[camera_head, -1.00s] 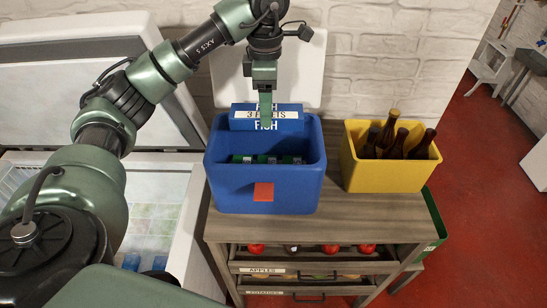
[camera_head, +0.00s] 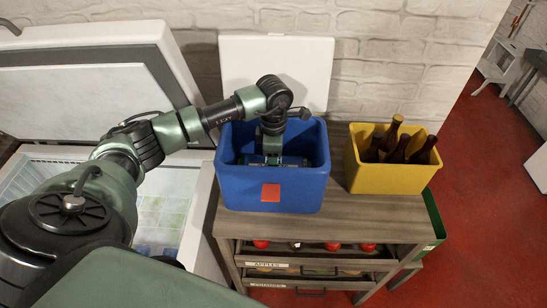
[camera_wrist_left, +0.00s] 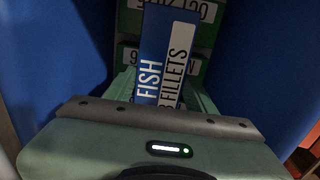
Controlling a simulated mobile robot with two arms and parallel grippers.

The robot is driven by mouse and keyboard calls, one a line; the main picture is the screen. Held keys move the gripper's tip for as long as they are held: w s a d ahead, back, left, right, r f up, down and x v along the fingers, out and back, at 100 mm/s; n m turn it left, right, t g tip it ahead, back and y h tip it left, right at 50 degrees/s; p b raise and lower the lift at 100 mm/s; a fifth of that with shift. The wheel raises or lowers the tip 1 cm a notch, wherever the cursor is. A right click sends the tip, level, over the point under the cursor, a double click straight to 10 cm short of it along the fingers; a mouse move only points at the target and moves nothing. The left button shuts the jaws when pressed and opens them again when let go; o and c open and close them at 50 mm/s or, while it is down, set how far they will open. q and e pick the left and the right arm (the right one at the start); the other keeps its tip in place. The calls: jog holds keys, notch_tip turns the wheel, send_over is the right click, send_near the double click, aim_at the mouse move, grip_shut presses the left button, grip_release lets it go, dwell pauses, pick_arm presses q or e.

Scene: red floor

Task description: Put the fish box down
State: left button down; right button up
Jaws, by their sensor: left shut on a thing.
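The fish box (camera_wrist_left: 163,62), a blue box labelled "FISH" and "FILLETS", shows in the left wrist view between the fingers of my left gripper (camera_wrist_left: 165,98). My left gripper is shut on it. In the head view my left gripper (camera_head: 272,150) reaches down inside a blue cooler (camera_head: 270,190) with a red square on its front. The fish box is mostly hidden there by the gripper and the cooler wall. Green boxes with white labels (camera_wrist_left: 188,12) lie right by the fish box inside the cooler. I cannot tell whether the fish box touches the cooler floor. My right gripper is not in view.
A yellow crate (camera_head: 385,179) with several brown bottles stands to the right of the cooler on the wooden shelf unit (camera_head: 335,212). An open chest freezer (camera_head: 160,215) is on the left. The cooler's white lid (camera_head: 305,65) stands open behind.

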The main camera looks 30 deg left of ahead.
pick_arm(q)
jog(key=shift+s+f, duration=0.1)
jog(key=shift+f, duration=0.05)
jog(key=c, duration=0.5)
grip_release()
jog(key=shift+r, duration=0.4)
notch_tip(320, 180, up, 12)
jog(key=b, duration=0.4)
jog(key=shift+f+b, duration=0.2)
jog(key=shift+b, duration=0.15)
